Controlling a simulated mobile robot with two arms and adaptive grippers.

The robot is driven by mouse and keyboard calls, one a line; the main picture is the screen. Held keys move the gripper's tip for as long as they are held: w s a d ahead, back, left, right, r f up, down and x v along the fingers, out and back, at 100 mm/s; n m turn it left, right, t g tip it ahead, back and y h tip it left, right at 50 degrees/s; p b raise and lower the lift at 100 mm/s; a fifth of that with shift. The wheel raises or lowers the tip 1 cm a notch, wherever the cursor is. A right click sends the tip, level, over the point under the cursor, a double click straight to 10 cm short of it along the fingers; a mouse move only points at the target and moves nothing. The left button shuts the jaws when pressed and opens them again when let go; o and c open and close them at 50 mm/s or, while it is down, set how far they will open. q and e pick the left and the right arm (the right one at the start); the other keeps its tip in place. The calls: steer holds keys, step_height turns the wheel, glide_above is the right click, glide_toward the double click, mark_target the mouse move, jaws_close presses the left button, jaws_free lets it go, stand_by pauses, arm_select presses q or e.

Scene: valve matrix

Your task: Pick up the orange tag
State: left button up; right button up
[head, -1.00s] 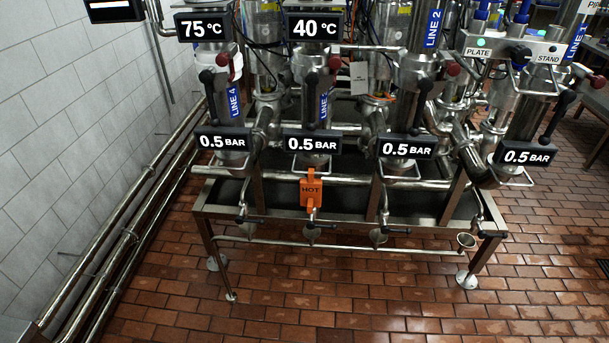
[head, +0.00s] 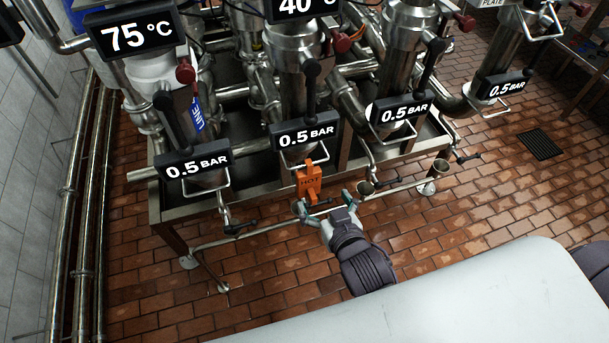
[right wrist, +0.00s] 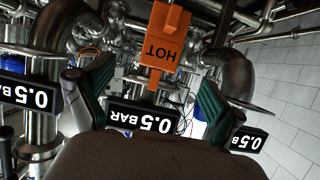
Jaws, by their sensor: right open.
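The orange tag (head: 309,180), marked HOT, hangs at the front of the valve stand, below the second pressure display from the left. My right gripper (head: 323,205) is open just in front of and below the tag in the head view. In the right wrist view the tag (right wrist: 166,45) shows upside down. It appears beyond and between the two open fingers of my right gripper (right wrist: 150,92), with nothing held. I cannot tell whether a finger touches the tag. My left gripper is not in view.
The steel trough frame (head: 250,197) and its small taps are close around the tag. Pressure displays (head: 304,136) and valve handles stand above it. Pipes (head: 85,215) run along the left wall. The tiled floor (head: 450,235) in front right is clear.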

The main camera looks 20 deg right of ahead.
mark_target(310, 180)
steer(key=x, duration=0.3)
steer(key=shift+w+f, duration=0.1)
steer(key=shift+w, duration=0.2)
steer(key=shift+p+x, duration=0.55)
steer(key=shift+x, duration=1)
steer(key=x, duration=0.4)
steer(key=shift+a+p, duration=0.15)
steer(key=shift+p, duration=0.15)
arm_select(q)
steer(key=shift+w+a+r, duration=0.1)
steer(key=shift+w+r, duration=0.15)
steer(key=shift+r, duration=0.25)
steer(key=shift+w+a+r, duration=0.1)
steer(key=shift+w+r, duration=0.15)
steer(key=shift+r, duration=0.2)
arm_select(e)
steer(key=shift+s, duration=0.1)
steer(key=c, duration=1.2)
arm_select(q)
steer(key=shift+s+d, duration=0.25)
arm_select(e)
steer(key=shift+c, duration=0.3)
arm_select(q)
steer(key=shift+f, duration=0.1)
arm_select(e)
steer(key=shift+r, duration=0.25)
